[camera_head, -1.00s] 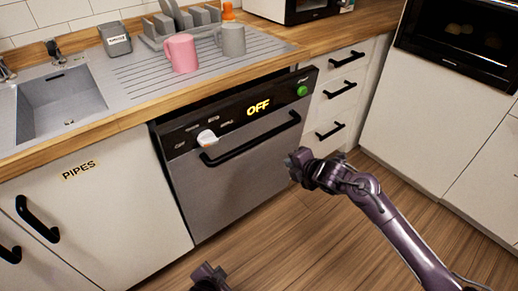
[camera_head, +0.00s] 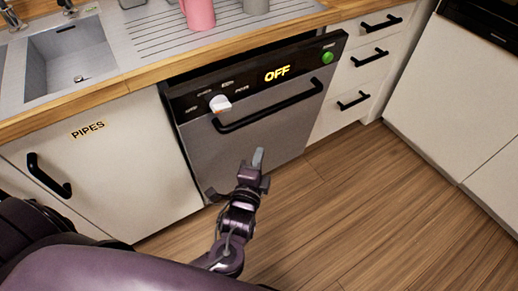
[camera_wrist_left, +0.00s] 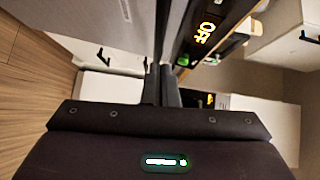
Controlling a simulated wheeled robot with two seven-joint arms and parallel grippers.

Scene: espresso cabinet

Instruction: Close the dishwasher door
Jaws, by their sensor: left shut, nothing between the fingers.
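The dishwasher door (camera_head: 240,140) is a grey front with a black control panel, a yellow OFF display and a black bar handle (camera_head: 270,112). Its top edge stands out from the counter front, with a dark gap behind it, so it is slightly ajar. My left gripper (camera_head: 257,160) is shut and empty, in front of the door's lower part and below the handle. I cannot tell whether it touches the door. In the left wrist view, the shut fingers (camera_wrist_left: 161,86) show near the OFF display (camera_wrist_left: 207,30). My right gripper is out of view.
A pink mug (camera_head: 199,14) stands on the drainer above, beside the sink (camera_head: 70,60). The PIPES cabinet (camera_head: 110,170) is left of the dishwasher and white drawers (camera_head: 360,70) are right. The wooden floor (camera_head: 380,210) is clear to the right.

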